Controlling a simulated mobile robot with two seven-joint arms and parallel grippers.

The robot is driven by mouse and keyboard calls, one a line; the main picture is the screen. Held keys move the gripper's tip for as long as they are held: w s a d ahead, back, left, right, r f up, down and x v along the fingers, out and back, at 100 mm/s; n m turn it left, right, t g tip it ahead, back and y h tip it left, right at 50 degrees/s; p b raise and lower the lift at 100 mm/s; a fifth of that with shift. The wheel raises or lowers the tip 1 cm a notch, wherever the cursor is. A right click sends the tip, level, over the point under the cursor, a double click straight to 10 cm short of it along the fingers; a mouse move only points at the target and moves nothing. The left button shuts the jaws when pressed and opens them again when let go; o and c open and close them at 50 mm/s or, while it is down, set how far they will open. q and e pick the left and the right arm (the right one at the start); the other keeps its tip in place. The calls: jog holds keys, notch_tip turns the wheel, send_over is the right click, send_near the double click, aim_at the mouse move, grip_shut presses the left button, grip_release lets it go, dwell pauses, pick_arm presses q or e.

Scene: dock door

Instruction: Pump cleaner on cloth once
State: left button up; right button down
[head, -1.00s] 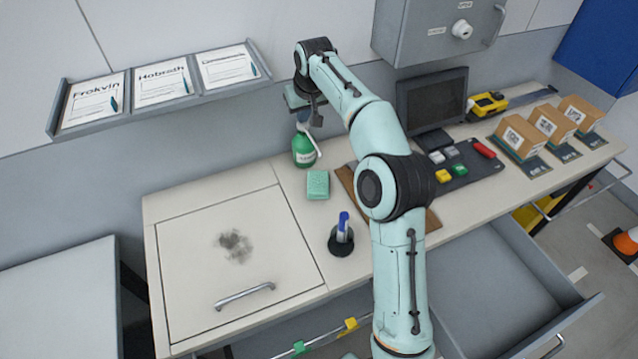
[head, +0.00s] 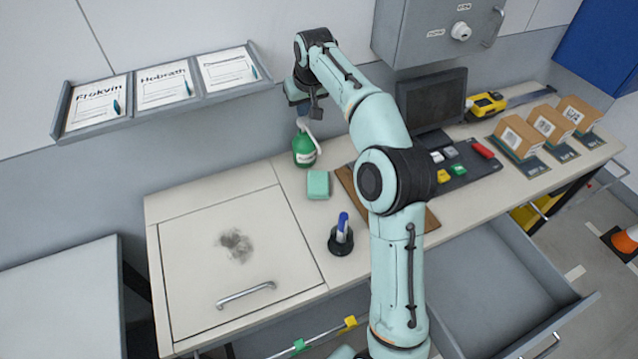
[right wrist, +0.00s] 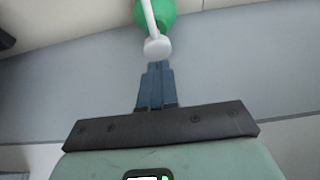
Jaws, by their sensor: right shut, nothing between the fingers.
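The cleaner bottle (head: 304,151) is green with a white pump head (head: 303,124) and stands upright at the back of the counter. The folded green cloth (head: 318,184) lies on the counter just in front of the bottle. My right gripper (head: 304,108) is above the pump head, its fingers pointing down. In the right wrist view the shut blue fingers (right wrist: 158,66) are empty and point at the white pump head (right wrist: 157,47), with the green bottle (right wrist: 166,12) beyond. I cannot tell whether they touch it. My left gripper is not in view.
A pen holder (head: 341,240) stands in front of the cloth. A dark smudge (head: 236,244) marks the panel at left. A monitor (head: 432,103), a button panel (head: 462,165) and boxes (head: 520,136) stand at right. A drawer (head: 500,275) is open below.

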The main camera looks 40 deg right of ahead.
jog(key=shift+r, duration=0.1)
notch_tip(320, 180, up, 2)
jog(key=shift+r+p, duration=0.25)
jog(key=shift+p, duration=0.05)
jog(key=shift+w+r, duration=0.2)
jog(key=shift+r, duration=0.5)
jog(key=shift+s+r, duration=0.15)
jog(key=shift+r, duration=0.8)
